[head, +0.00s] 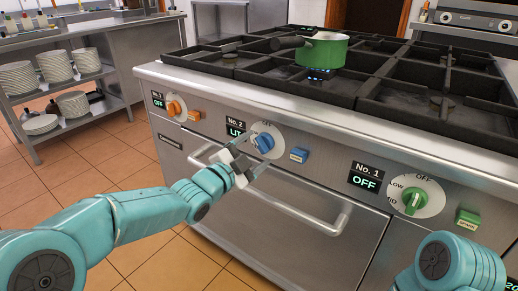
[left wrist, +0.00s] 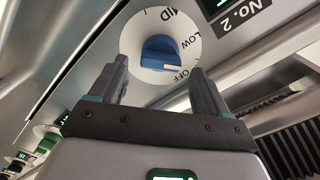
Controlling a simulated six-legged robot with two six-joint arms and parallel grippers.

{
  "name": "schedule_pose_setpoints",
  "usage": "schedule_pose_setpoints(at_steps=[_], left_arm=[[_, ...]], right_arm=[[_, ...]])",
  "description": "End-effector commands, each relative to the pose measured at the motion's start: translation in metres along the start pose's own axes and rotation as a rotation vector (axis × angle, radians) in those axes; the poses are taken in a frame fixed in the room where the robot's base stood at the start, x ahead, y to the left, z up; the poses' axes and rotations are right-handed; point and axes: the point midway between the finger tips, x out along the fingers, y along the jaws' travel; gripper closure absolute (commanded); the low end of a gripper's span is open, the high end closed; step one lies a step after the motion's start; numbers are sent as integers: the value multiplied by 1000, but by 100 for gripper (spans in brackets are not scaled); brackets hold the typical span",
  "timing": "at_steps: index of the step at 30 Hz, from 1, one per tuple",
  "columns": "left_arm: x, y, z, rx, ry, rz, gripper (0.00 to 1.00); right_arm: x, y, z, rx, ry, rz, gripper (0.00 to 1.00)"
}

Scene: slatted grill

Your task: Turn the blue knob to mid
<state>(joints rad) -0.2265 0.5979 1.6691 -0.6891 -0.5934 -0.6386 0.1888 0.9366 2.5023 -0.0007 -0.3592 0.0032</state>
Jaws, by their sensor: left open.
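The blue knob (head: 263,143) sits on a white round dial on the stove's front panel, under a No. 2 display (head: 236,129) that seems to read LIT. In the left wrist view the blue knob (left wrist: 158,52) shows its pale pointer line toward the OFF and LOW side of the dial (left wrist: 185,25), with MID further around. My left gripper (head: 252,150) is open in front of the knob. In the left wrist view its two fingers (left wrist: 160,80) stand on either side below the knob, and I see no contact. My right gripper is out of view.
A green pot (head: 322,50) stands on the black grates, with blue flame beneath. An orange knob (head: 174,107), a green knob (head: 413,201), and blue (head: 299,155) and green (head: 468,218) buttons share the panel. An oven handle (head: 310,222) protrudes below.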

Motion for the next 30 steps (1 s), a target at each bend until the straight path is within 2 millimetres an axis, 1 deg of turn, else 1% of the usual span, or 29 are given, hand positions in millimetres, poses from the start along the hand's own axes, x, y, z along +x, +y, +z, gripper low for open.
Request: schedule_pose_setpoints(at_steps=[1, 3, 6, 16, 17, 18, 20, 21, 22, 30], left_arm=[[8, 1, 0, 1, 1, 1, 23], [16, 0, 0, -1, 1, 0, 23], [23, 0, 0, -1, -1, 1, 23], [26, 0, 0, 0, -1, 0, 23], [26, 0, 0, 0, -1, 0, 33], [26, 0, 0, 0, -1, 0, 46], [26, 0, 0, 0, -1, 0, 66], [26, 0, 0, 0, -1, 0, 79], [26, 0, 0, 0, 0, 0, 80], [26, -1, -1, -11, 0, -1, 80]], right_arm=[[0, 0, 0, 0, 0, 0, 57], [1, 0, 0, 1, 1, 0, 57], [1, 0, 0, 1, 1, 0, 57], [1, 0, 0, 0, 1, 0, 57], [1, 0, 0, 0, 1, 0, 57], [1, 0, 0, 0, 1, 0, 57], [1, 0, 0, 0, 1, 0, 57], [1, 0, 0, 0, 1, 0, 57], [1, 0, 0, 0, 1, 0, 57], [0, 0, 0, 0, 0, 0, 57]])
